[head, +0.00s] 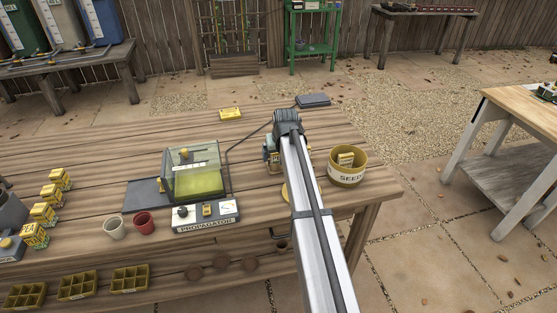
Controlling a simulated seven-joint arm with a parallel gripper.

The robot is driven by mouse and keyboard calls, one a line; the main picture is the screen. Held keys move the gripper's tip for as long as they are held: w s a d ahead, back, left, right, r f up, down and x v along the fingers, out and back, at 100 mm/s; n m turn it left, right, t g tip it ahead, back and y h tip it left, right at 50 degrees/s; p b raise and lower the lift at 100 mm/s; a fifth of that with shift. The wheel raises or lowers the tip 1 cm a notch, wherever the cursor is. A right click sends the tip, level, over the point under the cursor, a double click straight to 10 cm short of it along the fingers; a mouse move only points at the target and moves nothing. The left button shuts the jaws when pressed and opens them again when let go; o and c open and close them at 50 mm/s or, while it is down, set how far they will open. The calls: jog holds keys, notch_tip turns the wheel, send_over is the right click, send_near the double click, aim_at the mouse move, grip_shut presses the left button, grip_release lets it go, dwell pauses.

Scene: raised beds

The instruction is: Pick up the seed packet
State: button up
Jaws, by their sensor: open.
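Several small yellow printed packets could be the seed packet; I cannot tell which one is meant. One lies flat at the back of the wooden bench (230,113). Another yellow packet (345,158) sits inside the round yellow tin marked SEED (347,177). Several more yellow packets (43,213) stand in a row at the left. My gripper (273,160) is low over the bench, left of the tin and right of the propagator, partly hidden by my arm. It is open; its fingertips are hard to make out.
The propagator (207,218) with its clear cover stands mid-bench. A white cup (114,227) and a red cup (144,222) are to its left. Divided yellow trays (78,285) lie lower at the front left. A dark flat device (313,100) lies at the back edge. The back left of the bench is clear.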

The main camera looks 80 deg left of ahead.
jog(key=c, duration=1)
jog(key=shift+c, duration=0.2)
jog(key=shift+r, duration=0.15)
notch_tip(320, 180, up, 9)
jog(key=shift+r, duration=0.1)
jog(key=w+d+r, duration=0.6)
jog(key=w+d, duration=0.1)
jog(key=w, duration=0.4)
jog(key=w+d+f, duration=0.2)
jog(key=w+d, duration=0.3)
jog(key=w, duration=0.6)
jog(key=shift+d+f, duration=0.2)
jog(key=shift+d, duration=0.05)
